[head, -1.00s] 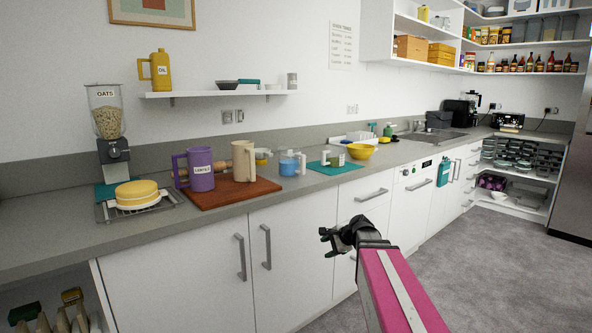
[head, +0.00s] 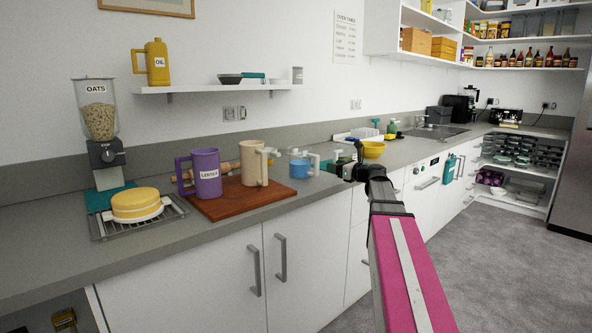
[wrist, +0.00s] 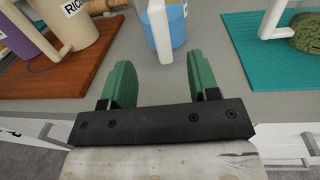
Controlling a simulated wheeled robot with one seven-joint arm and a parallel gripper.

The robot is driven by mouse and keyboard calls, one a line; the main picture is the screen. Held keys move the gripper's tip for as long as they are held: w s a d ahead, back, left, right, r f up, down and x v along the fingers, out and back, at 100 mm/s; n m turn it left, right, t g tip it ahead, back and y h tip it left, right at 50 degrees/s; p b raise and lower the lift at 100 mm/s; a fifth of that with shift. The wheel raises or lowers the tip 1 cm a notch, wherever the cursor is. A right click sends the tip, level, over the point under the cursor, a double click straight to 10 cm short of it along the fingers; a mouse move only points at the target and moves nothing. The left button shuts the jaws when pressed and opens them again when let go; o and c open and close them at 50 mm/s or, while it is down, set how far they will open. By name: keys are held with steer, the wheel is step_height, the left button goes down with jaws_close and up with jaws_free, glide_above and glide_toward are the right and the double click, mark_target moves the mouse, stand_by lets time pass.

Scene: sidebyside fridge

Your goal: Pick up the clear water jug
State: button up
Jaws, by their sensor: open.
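The clear water jug (head: 301,166), with blue contents and a pale handle, stands upright on the grey counter between the wooden board and the teal mat. In the wrist view the jug (wrist: 176,30) is at the top, partly cut off, with its white handle (wrist: 160,32) facing my gripper. My gripper (wrist: 160,75) is open and empty, its green fingers on either side of the handle's line but short of it. In the head view my gripper (head: 344,165) is at the counter's front edge, right of the jug, and hides most of the teal mat.
A purple lentils jug (head: 207,174) and a cream jug (head: 254,165) stand on the wooden board (head: 236,203) to the left. In the wrist view another handled container (wrist: 303,32) stands on the teal mat (wrist: 252,62). A yellow bowl (head: 373,149) is farther back.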

mark_target(318, 162)
steer(key=x, duration=1)
steer(key=shift+w+a+f, duration=0.15)
steer(key=shift+w+a, duration=0.05)
jaws_close()
